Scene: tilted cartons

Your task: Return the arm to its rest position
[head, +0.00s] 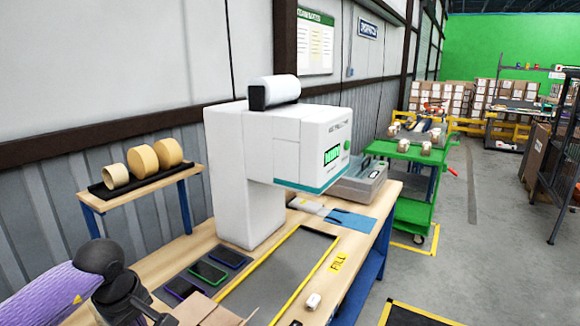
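My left arm (60,292), purple with dark joints, comes in from the lower left. Its dark gripper end (150,312) is low in the head view, beside a brown cardboard carton (208,311) at the bottom edge. The fingertips are small and partly cut off, so I cannot tell if they are open, shut or touching the carton. My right arm and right gripper are not in view.
A white machine (285,150) with a green screen stands on the wooden bench (160,265). Several phone-like items (208,271) lie on a dark mat. A small white item (313,301) lies near the front edge. A green cart (410,185) stands behind.

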